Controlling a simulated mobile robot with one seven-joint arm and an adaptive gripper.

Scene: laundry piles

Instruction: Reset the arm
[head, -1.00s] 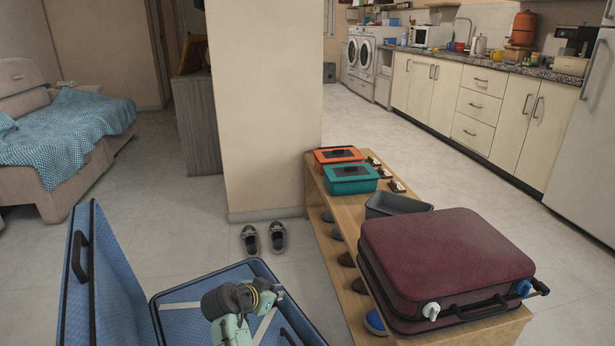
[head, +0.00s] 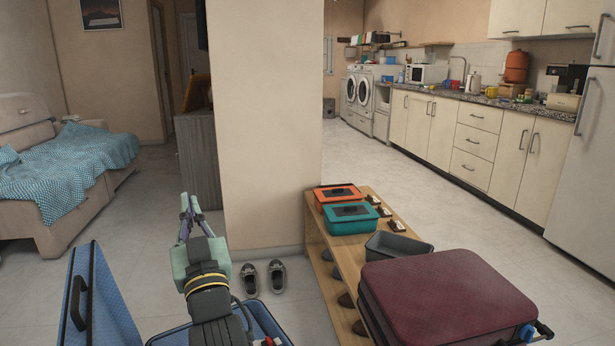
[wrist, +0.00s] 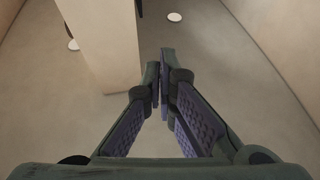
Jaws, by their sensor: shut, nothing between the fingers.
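My gripper (head: 188,205) is raised in the head view, pointing up and away above the open blue suitcase, left of the beige pillar. Its fingers are together and hold nothing. In the wrist view the gripper (wrist: 162,62) shows its two fingers meeting near the tips, with only walls, a pillar and a plain surface beyond. My wrist and forearm hide part of the suitcase behind them.
The open blue suitcase (head: 105,305) lies below my arm. A closed maroon suitcase (head: 435,295), a grey bin (head: 398,246), a teal box (head: 350,218) and an orange box (head: 336,195) sit on the wooden bench (head: 322,235). The pillar (head: 265,130) stands close ahead. Shoes (head: 277,276) lie by it.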

